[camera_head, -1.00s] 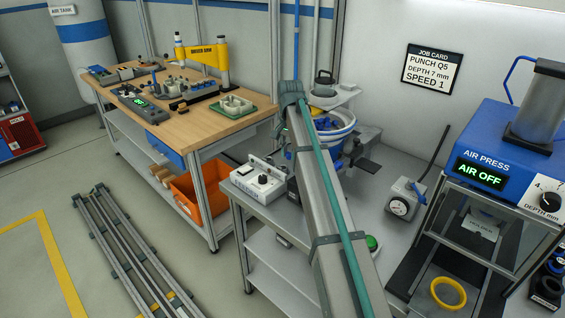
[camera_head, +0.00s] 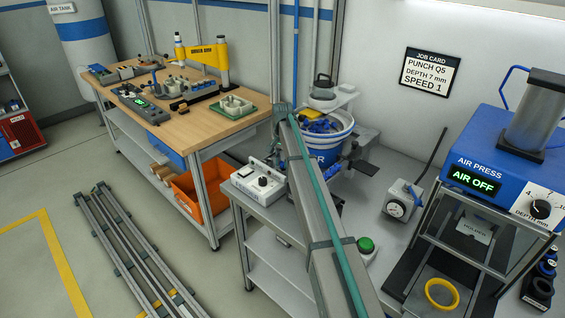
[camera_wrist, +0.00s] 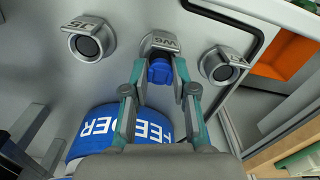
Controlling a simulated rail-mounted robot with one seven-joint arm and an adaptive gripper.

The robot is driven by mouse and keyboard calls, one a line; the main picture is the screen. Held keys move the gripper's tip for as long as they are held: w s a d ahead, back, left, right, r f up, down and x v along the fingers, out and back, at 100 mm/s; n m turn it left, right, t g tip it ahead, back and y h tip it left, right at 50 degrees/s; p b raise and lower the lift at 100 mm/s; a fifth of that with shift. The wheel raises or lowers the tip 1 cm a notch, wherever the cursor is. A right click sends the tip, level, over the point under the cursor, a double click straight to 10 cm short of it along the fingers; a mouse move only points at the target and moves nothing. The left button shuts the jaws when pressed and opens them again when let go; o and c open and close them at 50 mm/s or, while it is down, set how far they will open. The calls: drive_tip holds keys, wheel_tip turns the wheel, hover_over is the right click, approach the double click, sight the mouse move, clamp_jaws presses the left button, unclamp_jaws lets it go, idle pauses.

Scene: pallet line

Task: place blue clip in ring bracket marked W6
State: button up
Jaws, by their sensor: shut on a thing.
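The blue clip (camera_wrist: 160,71) is between the fingertips of my gripper (camera_wrist: 161,78) in the wrist view. My gripper is shut on it. The clip is in front of the grey ring bracket (camera_wrist: 160,41), whose label shows upside down and appears to read W6. The clip covers most of that ring's opening, and I cannot tell whether it is inside the ring or just in front of it. In the head view my arm runs up toward the feeder, and I cannot make out the clip or the bracket there.
Two similar ring brackets stand at the left (camera_wrist: 88,42) and right (camera_wrist: 221,66) of the middle one in the wrist view. The blue feeder bucket (camera_wrist: 88,122) is close below my fingers. In the head view, the air press (camera_head: 498,165) stands at the right.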

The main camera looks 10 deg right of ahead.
sight(282, 163)
drive_tip(key=shift+f, duration=0.45)
drive_tip(key=shift+f, duration=0.1)
drive_tip(key=o, duration=0.8)
wheel_tip(282, 163, up, 12)
drive_tip(key=shift+r+b, duration=0.15)
drive_tip(key=shift+b, duration=1.1)
